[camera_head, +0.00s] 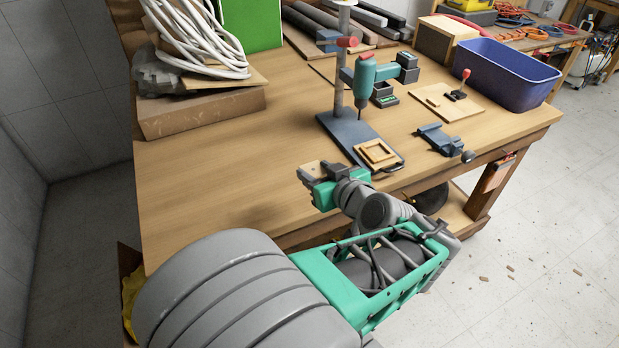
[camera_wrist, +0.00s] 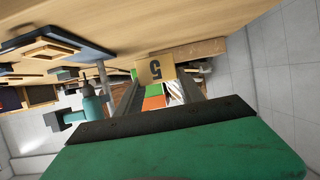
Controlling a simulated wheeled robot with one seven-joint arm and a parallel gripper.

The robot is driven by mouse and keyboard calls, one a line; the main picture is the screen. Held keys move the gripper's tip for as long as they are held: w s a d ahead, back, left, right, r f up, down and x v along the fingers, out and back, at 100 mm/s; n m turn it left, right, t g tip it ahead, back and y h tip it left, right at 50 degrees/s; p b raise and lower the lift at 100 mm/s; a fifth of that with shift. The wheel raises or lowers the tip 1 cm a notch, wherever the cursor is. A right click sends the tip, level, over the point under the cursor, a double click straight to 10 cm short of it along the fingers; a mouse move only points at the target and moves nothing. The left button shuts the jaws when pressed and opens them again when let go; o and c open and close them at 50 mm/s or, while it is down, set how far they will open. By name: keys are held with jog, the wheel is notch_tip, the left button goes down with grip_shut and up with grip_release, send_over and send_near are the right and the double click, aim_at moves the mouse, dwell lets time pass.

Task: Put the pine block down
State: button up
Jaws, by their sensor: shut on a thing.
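The pine block (camera_wrist: 155,68) is a small pale wooden piece with a dark "5" mark on its face in the wrist view. My gripper (camera_wrist: 158,82) is shut on it, with a dark finger on each side. In the head view the pale block (camera_head: 314,169) shows at the end of my gripper (camera_head: 325,173), near the front edge of the wooden workbench (camera_head: 220,190). The block appears held above the bench top; the exact gap is hard to tell. My gripper hides part of it.
A drill stand (camera_head: 350,135) with a wooden frame (camera_head: 377,154) on its base stands just behind my gripper. A small vise (camera_head: 440,140) and a blue bin (camera_head: 505,75) are to the right. Coiled white hose (camera_head: 200,45) lies at back left. The left bench top is clear.

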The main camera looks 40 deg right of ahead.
jog(key=shift+s+d+r+h, duration=0.15)
jog(key=shift+s+d+h, duration=0.15)
jog(key=shift+s, duration=0.2)
jog(key=w+d+f, duration=0.2)
jog(key=w+f, duration=0.1)
jog(key=w+d+f+p, duration=0.1)
jog(key=w+d+f, duration=0.2)
jog(key=w, duration=0.1)
jog(key=w+d+f, duration=0.2)
jog(key=w+f, duration=0.1)
jog(key=w, duration=0.1)
jog(key=shift+d+f+p, duration=0.3)
jog(key=shift+f+p, duration=0.05)
jog(key=f, duration=0.1)
jog(key=f+p, duration=0.1)
jog(key=f, duration=0.1)
jog(key=shift+w+d+f, duration=0.1)
jog(key=shift+w+d, duration=0.05)
jog(key=shift+w, duration=0.05)
jog(key=shift+f, duration=0.1)
jog(key=shift+f+b, duration=0.15)
jog(key=shift+b, duration=0.15)
jog(key=o, duration=1.4)
jog(key=shift+c, duration=0.2)
